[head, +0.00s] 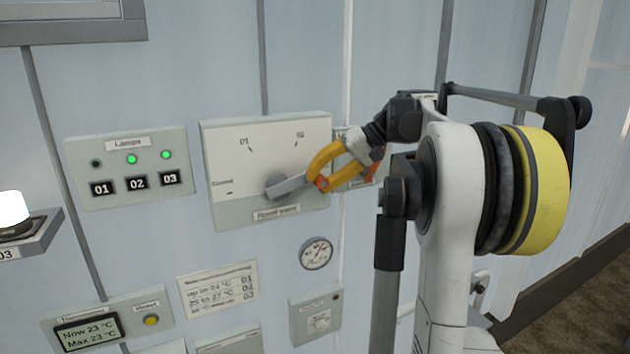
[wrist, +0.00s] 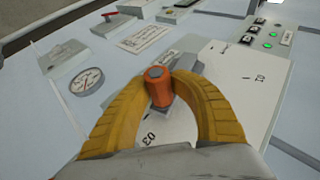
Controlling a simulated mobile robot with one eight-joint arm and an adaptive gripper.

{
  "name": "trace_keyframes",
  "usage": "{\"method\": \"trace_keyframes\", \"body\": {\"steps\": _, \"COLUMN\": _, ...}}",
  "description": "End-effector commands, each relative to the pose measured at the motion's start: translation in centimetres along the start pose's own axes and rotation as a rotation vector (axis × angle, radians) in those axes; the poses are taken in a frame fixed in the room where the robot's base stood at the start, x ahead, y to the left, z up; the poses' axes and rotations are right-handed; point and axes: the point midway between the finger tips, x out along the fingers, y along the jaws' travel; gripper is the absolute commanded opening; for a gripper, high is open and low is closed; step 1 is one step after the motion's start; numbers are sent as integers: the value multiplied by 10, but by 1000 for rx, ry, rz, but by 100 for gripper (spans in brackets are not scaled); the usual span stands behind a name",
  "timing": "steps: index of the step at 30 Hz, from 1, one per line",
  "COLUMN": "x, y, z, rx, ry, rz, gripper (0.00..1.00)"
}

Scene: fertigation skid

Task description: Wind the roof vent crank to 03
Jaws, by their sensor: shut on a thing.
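The roof vent crank (head: 286,186) is a grey arm on a pale dial panel (head: 240,150) marked Closed, 01 and 02 in the head view. The arm points to the right. Its orange knob (wrist: 158,90) stands between the two yellow fingers of my gripper (head: 318,178), which is shut on it. The wrist view also shows my gripper (wrist: 160,82) around the knob. The 03 mark (wrist: 150,138) shows there just below the knob, between the fingers; my gripper hides it in the head view. Whether the arm lines up exactly with 03 I cannot tell.
A lamp box (head: 128,172) left of the dial has lamps 02 and 03 lit green and 01 dark. A round gauge (head: 316,253) and a printed card (head: 218,288) are below. A thermometer box (head: 88,330) reads now 23 °C. A small panel sits behind my gripper.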

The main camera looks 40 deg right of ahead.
Motion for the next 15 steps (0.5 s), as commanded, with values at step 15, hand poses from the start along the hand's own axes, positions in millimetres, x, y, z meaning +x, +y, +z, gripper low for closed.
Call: {"method": "trace_keyframes", "body": {"steps": 15, "x": 12, "y": 19, "z": 6, "rx": 1, "ry": 1, "rz": 4, "gripper": 0}}
